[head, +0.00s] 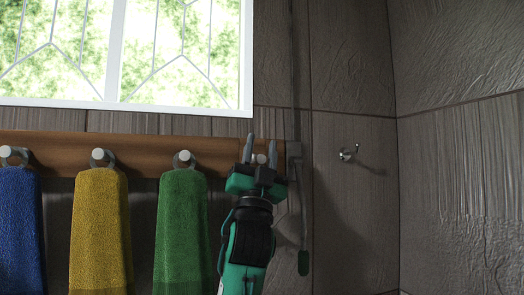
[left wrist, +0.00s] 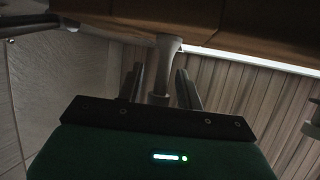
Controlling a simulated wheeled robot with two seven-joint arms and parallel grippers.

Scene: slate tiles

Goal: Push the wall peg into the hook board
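The hook board (head: 140,148) is a brown wooden rail on the wall under the window, carrying several pale round-ended pegs. My left gripper (head: 260,150) is at the board's right end, its two grey fingers pointing up on either side of the rightmost wall peg (head: 260,158). In the left wrist view, the pale wall peg (left wrist: 168,48) stands between the two fingers (left wrist: 160,85), with some gap visible beside it. The fingers look open; whether either touches the peg is unclear. The peg's base is partly hidden. My right gripper is out of view.
Blue (head: 18,230), yellow (head: 100,230) and green (head: 181,230) towels hang from the other pegs, the green one close left of my left gripper. A small metal hook (head: 347,154) is on the tiled wall to the right. A bright window (head: 125,55) is above.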

